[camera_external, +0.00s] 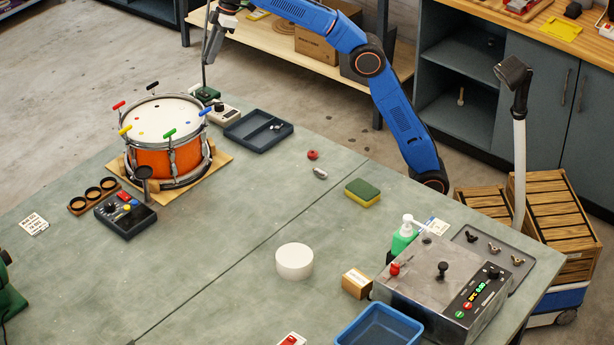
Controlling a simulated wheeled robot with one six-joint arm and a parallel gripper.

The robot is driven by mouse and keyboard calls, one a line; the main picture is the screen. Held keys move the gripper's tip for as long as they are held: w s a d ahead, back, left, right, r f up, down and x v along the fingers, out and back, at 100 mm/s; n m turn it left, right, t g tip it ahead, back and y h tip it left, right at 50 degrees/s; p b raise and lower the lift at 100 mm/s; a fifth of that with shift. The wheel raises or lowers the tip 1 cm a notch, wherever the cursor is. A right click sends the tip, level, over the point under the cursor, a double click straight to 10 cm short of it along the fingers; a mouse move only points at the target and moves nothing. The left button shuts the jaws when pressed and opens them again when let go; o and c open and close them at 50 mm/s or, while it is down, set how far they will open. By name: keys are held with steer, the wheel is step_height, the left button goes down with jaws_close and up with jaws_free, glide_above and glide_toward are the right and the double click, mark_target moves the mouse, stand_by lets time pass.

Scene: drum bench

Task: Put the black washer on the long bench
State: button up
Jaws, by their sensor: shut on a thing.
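My gripper (212,47) is at the top of the view, beyond the drum and above the far side of the green-grey table (230,245). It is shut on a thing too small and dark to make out. I cannot pick out a single black washer for certain. Several black rings (93,194) sit in a wooden holder at the table's left. A long, low wooden bench (290,58) stands at the back behind my arm; I cannot tell from the picture alone which surface is the long bench.
An orange drum (166,157) stands on the table beside a dark blue tray (258,138). A sponge (363,192), white cylinder (294,262), grey control box (440,280) and blue bin (379,327) are to the right. The table's middle is mostly clear.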

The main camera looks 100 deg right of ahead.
steer(key=s+a+n+y, duration=0.1)
steer(key=s+a+n, duration=0.15)
steer(key=a, duration=1.05)
steer(key=s+a+n+g, duration=0.15)
steer(key=s+a, duration=0.25)
steer(key=a, duration=0.9)
steer(key=s+a+n+y, duration=0.1)
steer(key=s+a+n, duration=0.25)
steer(key=a, duration=1.05)
steer(key=s+a+f+n+g+y, duration=0.15)
steer(key=s+a+n, duration=0.45)
steer(key=s+a, duration=2.45)
steer(key=shift+g, duration=0.3)
steer(key=f, duration=0.8)
steer(key=d+f, duration=0.1)
steer(key=f, duration=0.8)
steer(key=s+f, duration=0.1)
steer(key=f, duration=0.8)
steer(key=shift+d+f, duration=0.25)
steer(key=shift+d, duration=0.05)
steer(key=shift+f, duration=0.15)
steer(key=o, duration=1.1)
